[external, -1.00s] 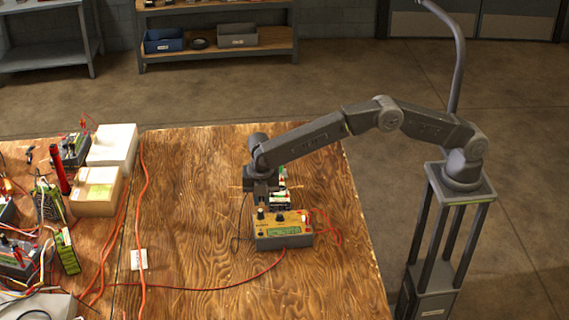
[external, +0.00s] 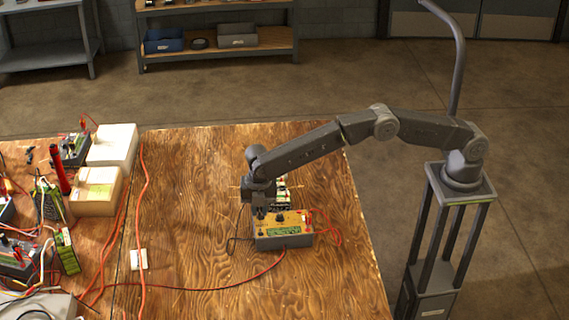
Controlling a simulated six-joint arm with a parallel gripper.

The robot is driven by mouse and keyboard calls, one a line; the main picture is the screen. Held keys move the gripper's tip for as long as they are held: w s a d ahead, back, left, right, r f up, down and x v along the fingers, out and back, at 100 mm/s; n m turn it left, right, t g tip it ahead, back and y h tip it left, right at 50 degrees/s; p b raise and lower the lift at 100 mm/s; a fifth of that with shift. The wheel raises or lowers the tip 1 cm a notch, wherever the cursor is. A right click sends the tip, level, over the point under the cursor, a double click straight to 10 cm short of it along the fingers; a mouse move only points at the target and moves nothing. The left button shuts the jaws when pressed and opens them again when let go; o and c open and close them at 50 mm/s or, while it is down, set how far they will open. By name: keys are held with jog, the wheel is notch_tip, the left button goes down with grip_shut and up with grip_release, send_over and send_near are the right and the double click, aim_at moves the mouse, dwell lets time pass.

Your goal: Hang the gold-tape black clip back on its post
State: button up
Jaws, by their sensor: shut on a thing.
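My gripper (external: 260,211) points down at the back left corner of the tan-topped grey charger box (external: 286,234). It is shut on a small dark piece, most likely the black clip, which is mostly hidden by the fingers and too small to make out. I cannot see its gold tape. A thin black lead (external: 230,243) loops on the table left of the charger and runs toward the box and gripper. The charger's top carries dark knobs and a green panel. Whether the clip touches a post cannot be told.
A battery pack (external: 282,196) stands right behind the charger, beside my gripper. Red leads (external: 333,228) curl at the charger's right. Orange cables, boxes and other devices crowd the table's left. The wood around the charger is mostly clear.

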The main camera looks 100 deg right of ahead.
jog(key=shift+f, duration=3.15)
jog(key=shift+f, duration=0.2)
jog(key=o, duration=0.8)
jog(key=shift+o, duration=0.4)
jog(key=shift+o, duration=0.7)
jog(key=shift+r, duration=3.75)
